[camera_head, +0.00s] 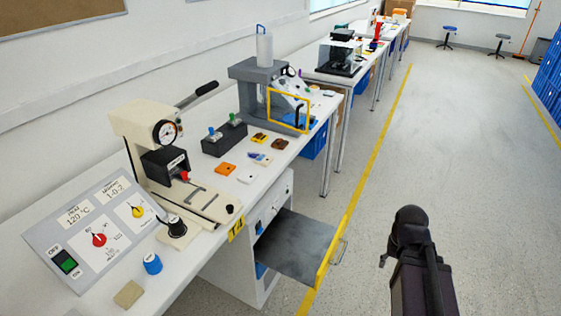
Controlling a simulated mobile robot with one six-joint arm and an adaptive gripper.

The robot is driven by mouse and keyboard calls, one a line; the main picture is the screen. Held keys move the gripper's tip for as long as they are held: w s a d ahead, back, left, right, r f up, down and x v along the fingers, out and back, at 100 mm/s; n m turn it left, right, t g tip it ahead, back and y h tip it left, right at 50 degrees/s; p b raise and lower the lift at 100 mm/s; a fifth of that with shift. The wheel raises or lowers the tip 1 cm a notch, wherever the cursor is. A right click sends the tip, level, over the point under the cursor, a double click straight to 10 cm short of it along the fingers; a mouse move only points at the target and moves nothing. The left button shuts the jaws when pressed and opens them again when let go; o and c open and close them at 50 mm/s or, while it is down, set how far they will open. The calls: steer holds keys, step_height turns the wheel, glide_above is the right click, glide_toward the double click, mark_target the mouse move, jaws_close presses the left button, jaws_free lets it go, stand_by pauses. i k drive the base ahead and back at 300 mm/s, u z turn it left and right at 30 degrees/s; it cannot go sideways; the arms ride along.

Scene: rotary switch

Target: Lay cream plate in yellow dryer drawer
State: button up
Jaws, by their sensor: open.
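My dark gripper (385,258) is at the lower right, above the floor and well apart from both the plate and the drawer. It is open and holds nothing that I can see; my arm hides part of it.
A cream press (150,150) with a gauge and lever stands left on the bench. A control panel (98,232), a blue knob (152,263) and a tan block (129,295) are in front. A grey machine (262,90) stands behind. The floor right of the bench is clear.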

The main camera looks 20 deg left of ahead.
mark_target(303, 244)
steer(key=z, duration=0.15)
steer(key=k, duration=0.7)
steer(key=u, duration=1)
steer(key=i, duration=1.25)
steer(key=z, duration=0.15)
